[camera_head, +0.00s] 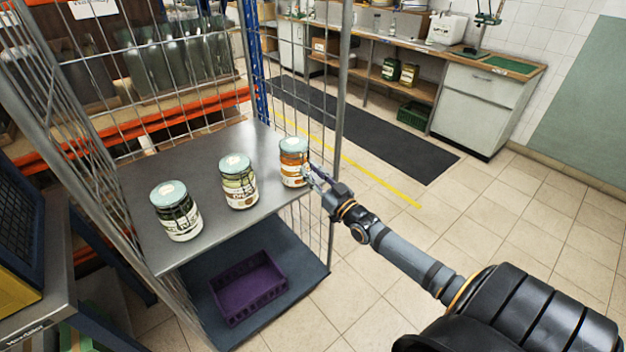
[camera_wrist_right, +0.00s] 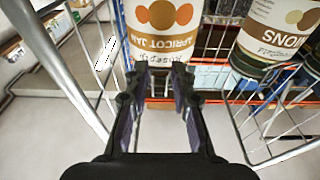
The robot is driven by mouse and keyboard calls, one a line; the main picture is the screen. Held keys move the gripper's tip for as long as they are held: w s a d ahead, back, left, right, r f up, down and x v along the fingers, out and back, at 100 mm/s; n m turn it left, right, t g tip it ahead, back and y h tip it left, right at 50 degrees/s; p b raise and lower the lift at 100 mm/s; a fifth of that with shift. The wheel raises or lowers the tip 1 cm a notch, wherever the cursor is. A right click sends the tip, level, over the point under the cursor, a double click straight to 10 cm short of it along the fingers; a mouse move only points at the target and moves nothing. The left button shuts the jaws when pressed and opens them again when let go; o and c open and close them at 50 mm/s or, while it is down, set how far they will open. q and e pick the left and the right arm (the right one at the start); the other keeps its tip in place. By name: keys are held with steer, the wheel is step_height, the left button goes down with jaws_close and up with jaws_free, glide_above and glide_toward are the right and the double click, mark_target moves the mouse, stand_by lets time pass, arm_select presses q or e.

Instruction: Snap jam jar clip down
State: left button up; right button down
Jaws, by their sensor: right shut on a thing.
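The apricot jam jar (camera_head: 293,163) stands upright at the right end of the cage shelf, with an orange and white label and a pale lid. My right gripper (camera_head: 313,180) reaches it from the right, at its side. The jar (camera_wrist_right: 160,22) fills the top middle of the right wrist view, its label cut off by the frame edge. My right gripper (camera_wrist_right: 156,88) has its two fingers apart and is shut on the jar there. The clip is too small or hidden to make out. My left gripper is not in view.
A purple crate (camera_head: 247,289) sits below. The tiled floor at right is clear.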

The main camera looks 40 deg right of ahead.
stand_by(0.4)
steer(key=c, duration=1.3)
jaws_free()
steer(key=shift+w, duration=0.1)
steer(key=s+f, duration=0.2)
steer(key=s, duration=0.9)
steer(key=shift+s+d+f, duration=0.15)
steer(key=shift+s+d, duration=0.25)
